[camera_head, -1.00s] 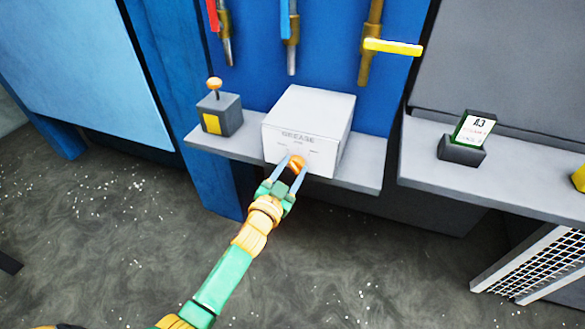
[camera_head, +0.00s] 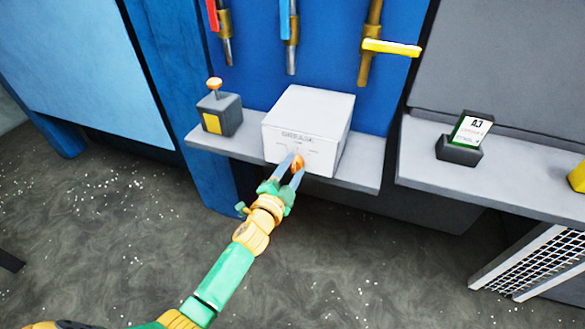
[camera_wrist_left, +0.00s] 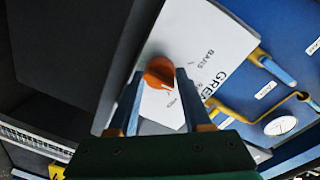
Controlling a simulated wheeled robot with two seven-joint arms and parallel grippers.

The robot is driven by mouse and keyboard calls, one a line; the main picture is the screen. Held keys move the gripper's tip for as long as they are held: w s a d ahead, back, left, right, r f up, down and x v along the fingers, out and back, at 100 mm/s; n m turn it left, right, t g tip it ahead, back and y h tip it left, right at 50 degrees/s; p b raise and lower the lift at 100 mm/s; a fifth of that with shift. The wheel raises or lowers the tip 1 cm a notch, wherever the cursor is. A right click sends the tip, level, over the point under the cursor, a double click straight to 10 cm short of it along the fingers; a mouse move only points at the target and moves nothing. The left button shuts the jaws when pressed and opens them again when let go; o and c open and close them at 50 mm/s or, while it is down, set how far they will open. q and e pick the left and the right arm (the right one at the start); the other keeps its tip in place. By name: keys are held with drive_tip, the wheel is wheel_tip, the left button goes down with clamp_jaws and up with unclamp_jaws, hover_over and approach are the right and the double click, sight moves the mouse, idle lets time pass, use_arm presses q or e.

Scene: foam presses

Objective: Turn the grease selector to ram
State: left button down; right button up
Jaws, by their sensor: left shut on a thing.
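The white grease selector box (camera_head: 318,112) stands on a grey shelf, with "GREASE" printed on its front face. It also shows in the left wrist view (camera_wrist_left: 205,40), rolled in the picture. Its orange knob (camera_wrist_left: 160,72) sits on the front face with small labels around it; one seems to read "BARS", the rest are too small to read. My left gripper (camera_head: 292,166) is shut on the orange knob, one finger on each side. In the left wrist view its fingers (camera_wrist_left: 158,95) flank the knob. My right gripper is not in view.
A grey box with an orange-topped lever (camera_head: 215,84) stands left on the shelf (camera_head: 240,146). Red, blue and yellow (camera_head: 392,47) valve handles hang on the blue panel above. A card holder (camera_head: 460,150) stands on the right shelf. A mesh panel (camera_head: 540,265) is below.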

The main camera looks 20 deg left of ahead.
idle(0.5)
use_arm(q)
drive_tip(key=shift+c, duration=1.8)
unclamp_jaws()
drive_tip(key=shift+r, duration=0.1)
drive_tip(key=s, duration=0.7)
drive_tip(key=shift+a+r, duration=0.15)
drive_tip(key=shift+a, duration=0.1)
